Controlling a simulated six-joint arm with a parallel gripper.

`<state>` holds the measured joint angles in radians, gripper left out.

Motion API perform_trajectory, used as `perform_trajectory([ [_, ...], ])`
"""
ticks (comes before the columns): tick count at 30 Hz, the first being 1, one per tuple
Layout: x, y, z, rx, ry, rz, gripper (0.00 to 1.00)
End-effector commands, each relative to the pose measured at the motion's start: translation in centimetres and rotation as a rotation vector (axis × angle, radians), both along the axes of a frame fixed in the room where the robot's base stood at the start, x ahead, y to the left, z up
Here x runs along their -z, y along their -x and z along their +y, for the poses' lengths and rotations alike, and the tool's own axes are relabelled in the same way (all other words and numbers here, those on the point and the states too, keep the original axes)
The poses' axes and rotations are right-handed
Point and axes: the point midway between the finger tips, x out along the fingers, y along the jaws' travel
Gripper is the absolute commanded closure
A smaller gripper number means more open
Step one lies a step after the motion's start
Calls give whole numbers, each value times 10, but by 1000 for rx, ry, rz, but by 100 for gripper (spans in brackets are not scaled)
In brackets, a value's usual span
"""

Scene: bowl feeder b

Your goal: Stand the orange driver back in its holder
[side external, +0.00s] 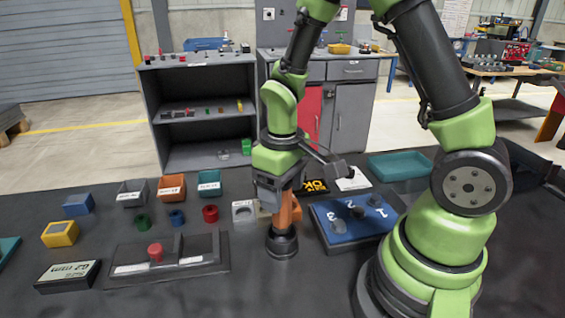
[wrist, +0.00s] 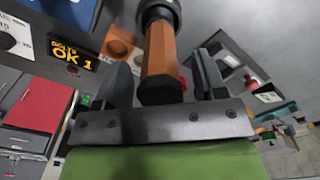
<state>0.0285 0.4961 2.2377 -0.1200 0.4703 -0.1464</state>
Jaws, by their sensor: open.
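The orange driver (side external: 288,212) stands in a round black holder (side external: 282,245) on the dark table, in the side external view. Its handle leans slightly to the right there. The wrist view shows the orange handle (wrist: 160,60) with a black round part (wrist: 158,10) at its far end. My gripper (side external: 276,198) is at the handle's upper part. In the wrist view its two fingers stand either side of the handle, with visible gaps. The gripper is open and not clamped on the driver. The driver's lower end is hidden inside the holder.
A blue board (side external: 340,234) numbered 1 to 3 lies right of the holder. A grey fixture with a red knob (side external: 155,252) and several small coloured bins and rings are to the left. A teal tray (side external: 400,166) is behind. Clear table lies in front of the holder.

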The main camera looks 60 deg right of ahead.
Motion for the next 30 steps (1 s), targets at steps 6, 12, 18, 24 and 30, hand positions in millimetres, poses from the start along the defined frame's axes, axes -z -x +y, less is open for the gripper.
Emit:
perform_trajectory([
  [6, -42, -2, 0, 0, 0, -11, 35],
  [12, -83, -1, 0, -1, 1, -10, 35],
  [18, -108, -1, 0, -1, 1, -5, 35],
  [24, -127, 8, 3, 28, -14, -56, 35],
  [30, -165, 44, 17, 150, -95, -273, 35],
])
